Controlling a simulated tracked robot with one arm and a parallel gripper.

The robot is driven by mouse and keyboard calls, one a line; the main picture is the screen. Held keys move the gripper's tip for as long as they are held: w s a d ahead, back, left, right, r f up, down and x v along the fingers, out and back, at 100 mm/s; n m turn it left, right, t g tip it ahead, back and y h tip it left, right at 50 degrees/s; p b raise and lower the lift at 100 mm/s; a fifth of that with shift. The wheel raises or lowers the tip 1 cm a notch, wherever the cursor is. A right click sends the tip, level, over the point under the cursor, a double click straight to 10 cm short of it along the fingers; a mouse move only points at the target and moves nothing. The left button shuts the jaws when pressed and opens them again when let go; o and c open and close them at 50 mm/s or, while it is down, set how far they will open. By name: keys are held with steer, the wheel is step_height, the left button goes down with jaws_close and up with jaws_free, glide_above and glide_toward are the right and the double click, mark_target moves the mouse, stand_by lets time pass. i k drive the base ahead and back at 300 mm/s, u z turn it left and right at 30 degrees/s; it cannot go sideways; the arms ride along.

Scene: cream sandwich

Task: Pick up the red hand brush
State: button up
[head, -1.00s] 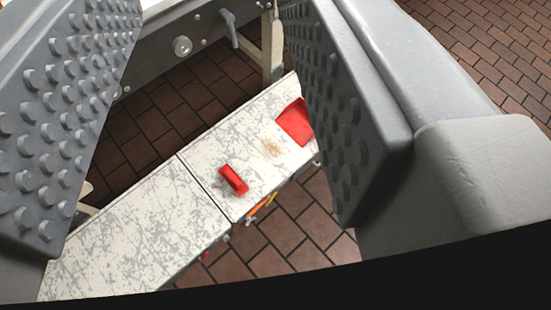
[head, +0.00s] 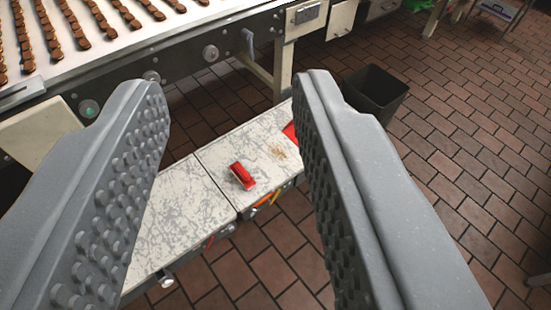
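The red hand brush (head: 242,176) lies on the scratched white bench top (head: 190,206), near a seam between two sections. My gripper (head: 235,90) is open, with one studded grey finger on the left and one on the right. The brush shows in the gap between the fingers, farther off and below them. Nothing is held, and nothing touches the brush.
A red flat item (head: 290,132), partly hidden by the right finger, lies beside brown crumbs (head: 279,153). A conveyor with rows of brown sandwich cookies (head: 82,38) stands behind. A dark bin (head: 376,92) stands on the brick-tiled floor (head: 450,120), which is open at right.

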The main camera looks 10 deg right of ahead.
mark_target(247, 181)
steer(key=u, duration=0.1)
steer(key=i, duration=0.85)
steer(key=z, duration=0.1)
